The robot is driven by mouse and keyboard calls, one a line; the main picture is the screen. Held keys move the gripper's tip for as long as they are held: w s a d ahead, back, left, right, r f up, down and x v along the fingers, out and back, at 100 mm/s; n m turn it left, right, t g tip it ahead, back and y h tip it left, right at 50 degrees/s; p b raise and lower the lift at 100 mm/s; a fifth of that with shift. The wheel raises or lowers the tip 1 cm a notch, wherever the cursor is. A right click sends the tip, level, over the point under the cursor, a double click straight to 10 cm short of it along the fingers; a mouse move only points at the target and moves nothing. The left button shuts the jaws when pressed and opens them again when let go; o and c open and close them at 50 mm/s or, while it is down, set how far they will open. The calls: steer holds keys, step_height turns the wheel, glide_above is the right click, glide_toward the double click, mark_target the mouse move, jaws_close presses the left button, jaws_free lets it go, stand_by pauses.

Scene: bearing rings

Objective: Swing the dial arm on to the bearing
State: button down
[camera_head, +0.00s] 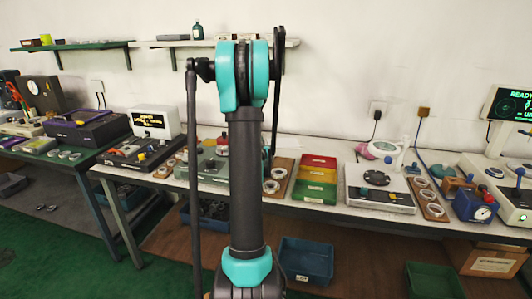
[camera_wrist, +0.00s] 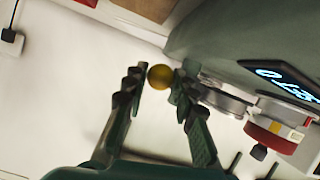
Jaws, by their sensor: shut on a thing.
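In the wrist view, my gripper (camera_wrist: 161,88) has its dark fingers on either side of a round brass-coloured knob (camera_wrist: 160,76) and is shut on it. Whether the knob belongs to the dial arm is not clear. Right of the fingers is a metal ring (camera_wrist: 226,100), perhaps the bearing. Beyond it is a red and white round part (camera_wrist: 272,134), perhaps the dial. A grey-green housing with a lit display (camera_wrist: 285,80) is behind them. In the head view, the green gauge station (camera_head: 195,168) is partly covered by my arm, and my gripper is hidden.
On the bench, a wooden board with rings (camera_head: 283,166) and a red, yellow and green tray (camera_head: 316,178) stand right of the station. A grey device (camera_head: 380,196) is further right. A dark device (camera_head: 128,155) stands left. The wall is behind.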

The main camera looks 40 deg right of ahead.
steer(key=shift+s+d+r, duration=0.1)
steer(key=shift+s+d, duration=0.05)
steer(key=shift+d, duration=0.45)
steer(key=c, duration=1.6)
jaws_free()
steer(key=o, duration=0.4)
steer(key=shift+s+d, duration=0.1)
steer(key=shift+d, duration=0.15)
steer(key=shift+a, duration=0.35)
steer(key=v, duration=1.2)
